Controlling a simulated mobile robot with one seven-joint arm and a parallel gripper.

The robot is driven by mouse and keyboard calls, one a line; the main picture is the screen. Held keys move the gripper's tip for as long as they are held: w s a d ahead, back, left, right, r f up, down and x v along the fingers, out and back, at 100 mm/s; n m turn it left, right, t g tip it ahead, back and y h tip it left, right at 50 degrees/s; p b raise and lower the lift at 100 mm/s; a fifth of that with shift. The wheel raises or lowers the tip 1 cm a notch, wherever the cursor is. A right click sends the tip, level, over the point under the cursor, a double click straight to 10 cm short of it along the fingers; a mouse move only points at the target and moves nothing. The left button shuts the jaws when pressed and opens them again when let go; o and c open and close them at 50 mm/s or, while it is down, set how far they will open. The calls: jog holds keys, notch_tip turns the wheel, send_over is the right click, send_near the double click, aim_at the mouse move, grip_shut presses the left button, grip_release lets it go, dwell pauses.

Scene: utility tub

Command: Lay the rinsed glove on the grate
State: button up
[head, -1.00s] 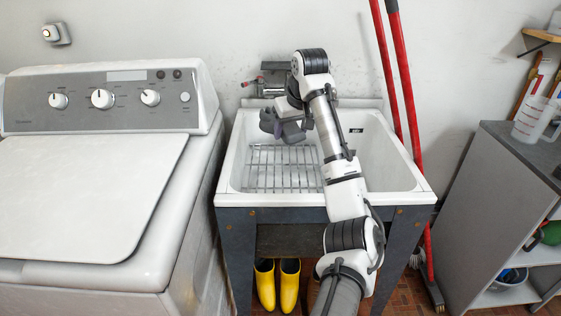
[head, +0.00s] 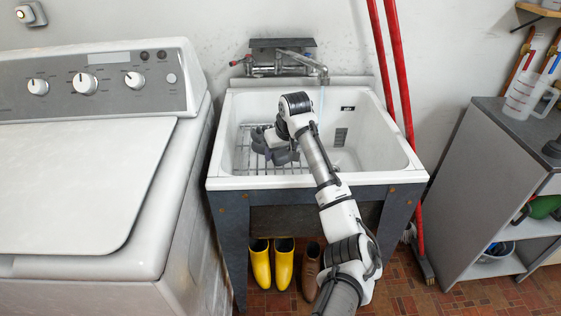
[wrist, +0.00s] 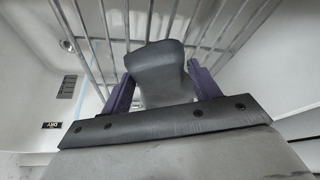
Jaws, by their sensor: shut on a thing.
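The grey glove (head: 268,145) hangs from my gripper over the left part of the white utility tub. In the wrist view, the glove (wrist: 158,65) is pinched between the two dark purple fingers of my gripper (wrist: 160,88). The metal grate (head: 246,158) lies in the left of the tub, partly hidden by glove and arm. Its bars (wrist: 105,40) show behind the glove in the wrist view. I cannot tell whether the glove touches the grate.
The tub's white rim (head: 240,183) surrounds the grate. A wall faucet (head: 290,62) is behind, with a thin bluish stream below its spout. A washing machine (head: 80,180) stands left. Red poles (head: 395,70) lean at the right, beside a grey shelf unit (head: 495,190).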

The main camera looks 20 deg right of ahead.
jog(key=shift+f, duration=2.1)
jog(key=shift+f, duration=0.1)
jog(key=o, duration=1.2)
jog(key=v, duration=1.2)
